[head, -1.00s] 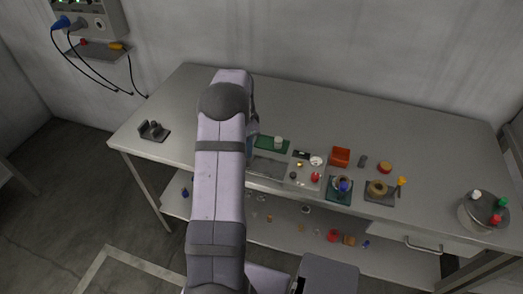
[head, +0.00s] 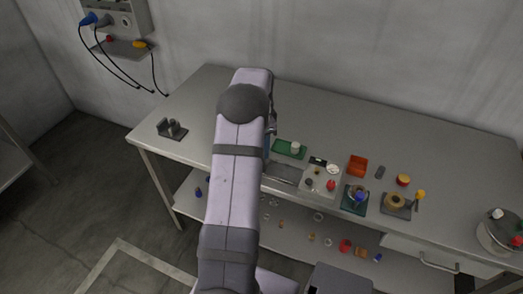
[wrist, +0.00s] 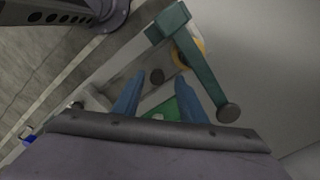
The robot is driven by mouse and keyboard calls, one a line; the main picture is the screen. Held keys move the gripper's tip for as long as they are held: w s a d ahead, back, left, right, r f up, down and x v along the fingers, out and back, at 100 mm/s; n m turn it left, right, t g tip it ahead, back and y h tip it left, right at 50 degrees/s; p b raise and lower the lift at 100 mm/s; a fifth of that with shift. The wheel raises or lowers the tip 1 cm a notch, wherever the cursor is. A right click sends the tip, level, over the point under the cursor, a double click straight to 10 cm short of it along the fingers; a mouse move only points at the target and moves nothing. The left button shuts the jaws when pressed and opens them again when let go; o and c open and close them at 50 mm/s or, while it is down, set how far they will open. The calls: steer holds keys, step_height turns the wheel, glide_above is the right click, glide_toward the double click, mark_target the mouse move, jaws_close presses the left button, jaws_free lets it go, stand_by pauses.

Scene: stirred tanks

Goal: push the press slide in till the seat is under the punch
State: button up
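In the wrist view, a press-like device shows a green arm (wrist: 198,66) ending in a dark round knob (wrist: 229,113). Beside it is a pale grey base or rail (wrist: 118,72). My gripper (wrist: 159,79) has two blue fingers spread apart, with nothing seen gripped. A green part (wrist: 187,102) shows behind the right finger. Whether a finger touches the device is unclear. In the head view my arm covers the gripper and the press.
The back strip of the bench is clear.

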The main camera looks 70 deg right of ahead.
steer(key=shift+r+b, duration=0.65)
steer(key=shift+r, duration=2)
steer(key=w+a+r+n+p, duration=0.3)
steer(key=w+a+n, duration=0.4)
steer(key=a, duration=0.5)
steer(key=w+a+r+n+p, duration=0.3)
steer(key=w+a+r+n, duration=0.15)
steer(key=w+a, duration=0.6)
steer(key=s+a+n+p, duration=0.2)
steer(key=s+a+n, duration=0.25)
steer(key=a, duration=0.45)
steer(key=s+a+n+p, duration=0.25)
steer(key=a+n, duration=0.35)
steer(key=a, duration=0.3)
steer(key=s+a+n+p, duration=0.1)
steer(key=s+a+n, duration=0.35)
steer(key=a, duration=0.55)
step_height(320, 180, down, 24)
steer(key=w+b, duration=0.1)
steer(key=b, duration=2.3)
steer(key=shift+d+b, duration=0.3)
steer(key=shift+b, duration=0.05)
